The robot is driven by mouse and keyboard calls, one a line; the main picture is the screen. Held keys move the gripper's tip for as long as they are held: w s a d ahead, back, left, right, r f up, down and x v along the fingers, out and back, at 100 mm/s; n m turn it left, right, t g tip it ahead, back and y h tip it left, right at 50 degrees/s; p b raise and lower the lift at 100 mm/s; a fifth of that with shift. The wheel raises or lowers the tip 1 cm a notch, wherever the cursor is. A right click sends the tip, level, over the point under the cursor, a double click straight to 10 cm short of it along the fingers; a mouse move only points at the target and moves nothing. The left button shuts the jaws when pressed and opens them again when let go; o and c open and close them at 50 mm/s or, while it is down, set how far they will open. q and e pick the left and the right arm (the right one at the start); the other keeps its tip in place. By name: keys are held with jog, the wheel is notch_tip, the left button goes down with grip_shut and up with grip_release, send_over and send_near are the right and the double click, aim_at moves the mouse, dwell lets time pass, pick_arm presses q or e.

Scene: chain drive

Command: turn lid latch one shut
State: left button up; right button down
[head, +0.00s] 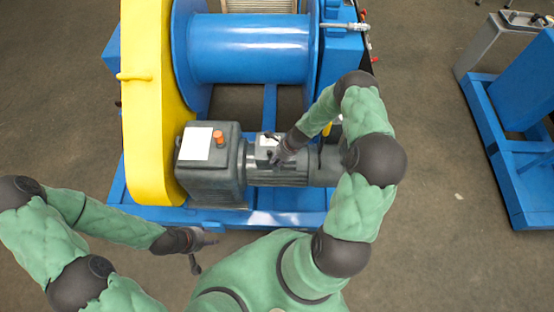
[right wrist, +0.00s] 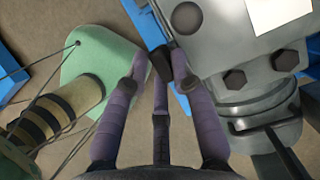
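The yellow chain guard (head: 146,110) stands at the left of the blue winch. A small yellow bar (head: 133,76) sticks out on its left side. I cannot tell for sure which part is lid latch one. My right gripper (head: 271,148) is over the grey motor, right of the gearbox. My left gripper (head: 205,255) is open and empty, in front of the blue frame's near edge.
The grey gearbox (head: 212,180) has a white label and an orange cap (head: 218,138). The blue drum (head: 250,48) lies behind it. Another blue frame (head: 500,150) stands at the right, with bare floor between.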

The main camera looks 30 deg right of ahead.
dwell(0.3)
jog(key=shift+n+g+p, duration=0.4)
jog(key=shift+n+p, duration=0.25)
jog(key=shift+n, duration=0.35)
jog(key=n, duration=0.2)
jog(key=shift+w+d+n+g+y, duration=0.1)
jog(key=shift+n+g+y, duration=0.2)
jog(key=shift+g+y, duration=0.1)
jog(key=n+g, duration=0.1)
jog(key=n, duration=0.1)
jog(key=shift+d+f+n+b, duration=0.1)
jog(key=shift+n+b, duration=0.3)
jog(key=n+g+b, duration=0.1)
jog(key=n, duration=0.1)
jog(key=n+b, duration=0.1)
jog(key=n, duration=0.1)
jog(key=shift+w+n+g+h, duration=0.15)
jog(key=shift+n+g+h, duration=0.15)
jog(key=shift+g+h, duration=0.1)
jog(key=n+g+b, duration=0.1)
jog(key=n, duration=0.2)
jog(key=shift+w+h+b, duration=0.1)
jog(key=shift+h+b, duration=0.2)
jog(key=shift+d+n+g+h+b, duration=0.1)
jog(key=shift+n+g+h+b, duration=0.25)
jog(key=shift+n, duration=1.05)
